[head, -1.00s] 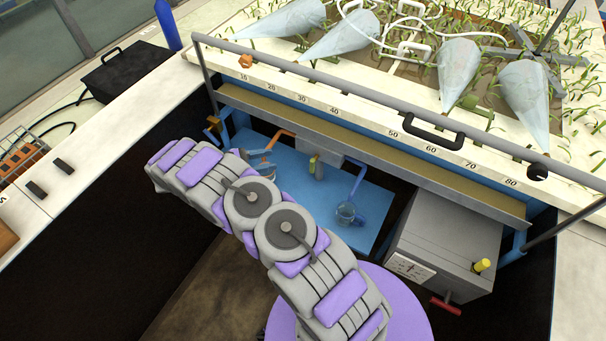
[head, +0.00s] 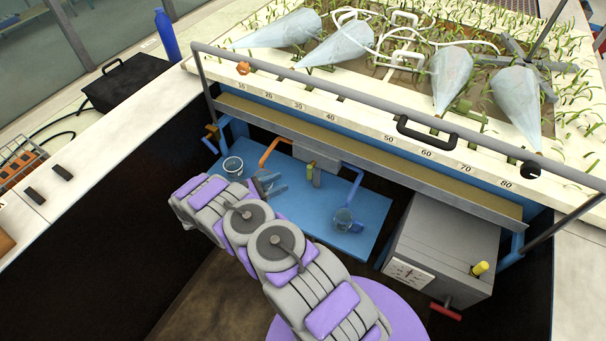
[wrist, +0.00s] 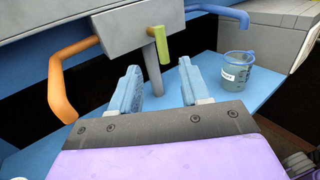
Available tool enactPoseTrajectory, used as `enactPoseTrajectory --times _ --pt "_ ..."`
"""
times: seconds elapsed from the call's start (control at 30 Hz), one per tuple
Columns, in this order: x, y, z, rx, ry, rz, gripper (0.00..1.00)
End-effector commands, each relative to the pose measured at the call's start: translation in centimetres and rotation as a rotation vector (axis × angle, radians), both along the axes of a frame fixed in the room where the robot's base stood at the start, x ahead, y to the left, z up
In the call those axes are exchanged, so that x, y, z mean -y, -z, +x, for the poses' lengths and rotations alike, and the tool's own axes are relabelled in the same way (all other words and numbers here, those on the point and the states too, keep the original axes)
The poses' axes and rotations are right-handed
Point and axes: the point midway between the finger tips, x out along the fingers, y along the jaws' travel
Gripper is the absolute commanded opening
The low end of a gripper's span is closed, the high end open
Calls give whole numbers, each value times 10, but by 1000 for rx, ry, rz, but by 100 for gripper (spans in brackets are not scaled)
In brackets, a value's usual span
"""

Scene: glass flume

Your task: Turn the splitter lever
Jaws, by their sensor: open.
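The splitter is a grey box (head: 318,158) under the flume's edge, with an orange pipe (head: 275,148) on its left and a blue pipe (head: 354,184) on its right. Its yellow-green lever (head: 316,174) hangs at its front. In the wrist view the lever (wrist: 161,46) stands nearly upright, tilted slightly, beside a grey stem (wrist: 151,68). My gripper (head: 271,184) is open and empty in front of the box. In the wrist view its blue fingers (wrist: 160,78) point at the lever from below and short of it, with no visible contact.
A blue shelf (head: 300,215) lies below. One clear beaker (head: 232,167) stands left and another (head: 343,219) under the blue pipe; the latter shows in the wrist view (wrist: 234,72). A grey cabinet (head: 445,240) stands right. A grey rail (head: 350,100) runs above.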

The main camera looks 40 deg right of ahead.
Motion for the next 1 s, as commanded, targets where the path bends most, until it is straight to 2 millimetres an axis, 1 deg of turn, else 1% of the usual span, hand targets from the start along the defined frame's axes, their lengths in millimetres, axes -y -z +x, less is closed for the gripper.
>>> enactPoseTrajectory --times 0.03,0.3,0.5,0.7,0.97,1.0 --pt "11 0 -3 -1 5 -2 46" --pt "62 2 -14 -1 5 -1 46" --pt "89 1 -20 -4 5 -2 46" --pt "99 0 -21 -1 2 -2 46" --pt "100 0 -21 -1 1 -1 46" --pt "100 0 -21 -1 1 -1 44"
